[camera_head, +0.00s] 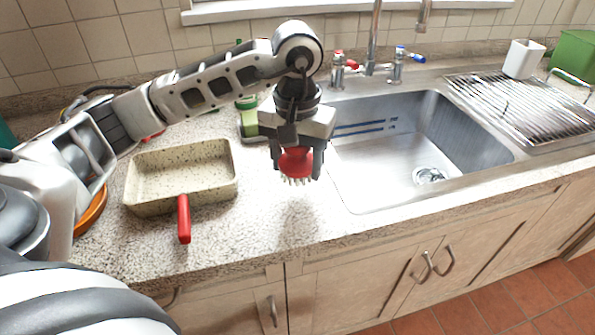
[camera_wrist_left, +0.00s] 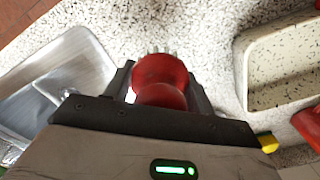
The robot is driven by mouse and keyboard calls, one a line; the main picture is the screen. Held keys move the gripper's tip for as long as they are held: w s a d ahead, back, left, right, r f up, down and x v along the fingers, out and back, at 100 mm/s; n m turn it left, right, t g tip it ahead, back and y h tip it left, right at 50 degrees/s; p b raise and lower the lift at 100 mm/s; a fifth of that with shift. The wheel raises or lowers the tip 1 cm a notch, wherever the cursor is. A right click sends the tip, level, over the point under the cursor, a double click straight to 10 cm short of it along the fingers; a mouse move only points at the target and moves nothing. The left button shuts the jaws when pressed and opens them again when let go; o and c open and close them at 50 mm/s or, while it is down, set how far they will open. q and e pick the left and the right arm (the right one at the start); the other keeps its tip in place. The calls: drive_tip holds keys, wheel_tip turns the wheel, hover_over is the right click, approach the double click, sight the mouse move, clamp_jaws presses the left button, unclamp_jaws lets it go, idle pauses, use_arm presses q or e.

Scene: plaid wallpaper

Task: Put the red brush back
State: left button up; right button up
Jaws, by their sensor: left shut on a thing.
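The red brush (camera_head: 297,161) has a round red body with pale bristles pointing down. My left gripper (camera_head: 298,168) is shut on it and holds it over the counter between the pan and the sink. In the left wrist view the brush (camera_wrist_left: 162,80) sits between the two fingers of my left gripper (camera_wrist_left: 165,85). A small tray (camera_head: 252,139) with a green bottle-like item (camera_head: 247,115) is on the counter behind my gripper, partly hidden by the arm. My right gripper is not in view.
A speckled square pan (camera_head: 180,163) with a red handle (camera_head: 184,220) stands left of the brush. The steel sink (camera_head: 385,175) with a faucet (camera_head: 374,40) is to the right. A wire drying rack (camera_head: 520,105) holds a white cup (camera_head: 523,58). The counter in front is clear.

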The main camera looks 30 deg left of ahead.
sight(297, 175)
use_arm(q)
drive_tip(key=f, duration=0.2)
drive_tip(key=f+p, duration=0.1)
drive_tip(key=shift+w+a+f, duration=0.1)
drive_tip(key=shift+w+f, duration=0.1)
drive_tip(key=shift+w, duration=0.05)
drive_tip(key=shift+f, duration=0.2)
drive_tip(key=shift+f+b, duration=0.25)
drive_tip(key=shift+b, duration=0.1)
drive_tip(key=o, duration=1)
drive_tip(key=shift+r, duration=0.1)
drive_tip(key=shift+c, duration=0.2)
drive_tip(key=shift+r, duration=0.15)
